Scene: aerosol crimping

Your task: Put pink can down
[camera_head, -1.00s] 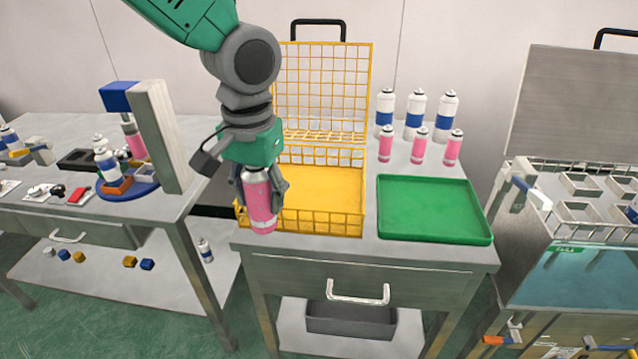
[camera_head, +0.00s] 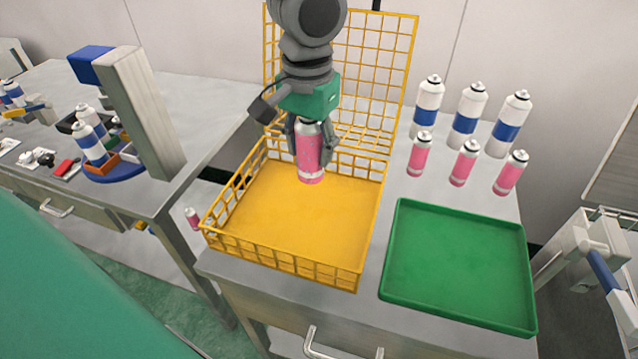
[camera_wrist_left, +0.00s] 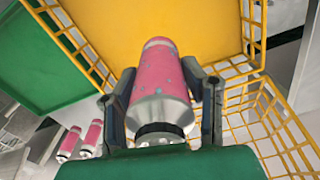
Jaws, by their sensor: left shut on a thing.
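My left gripper (camera_head: 311,148) is shut on a pink can (camera_head: 309,165), which hangs upright with its silver top between the fingers. In the head view the can shows over the back part of the yellow wire basket (camera_head: 290,215); I cannot tell whether its base touches the basket floor. In the left wrist view the pink can (camera_wrist_left: 160,80) lies between both fingers (camera_wrist_left: 162,105), with the yellow floor beyond it. The basket is empty apart from this, and its lid stands open at the back. My right gripper is not in view.
A green tray (camera_head: 455,265) stands empty to the right of the basket. Behind it stand several pink cans (camera_head: 465,162) and white cans with blue bands (camera_head: 468,115). On the left table a grey upright fixture (camera_head: 140,115) stands beside a blue round base (camera_head: 120,174).

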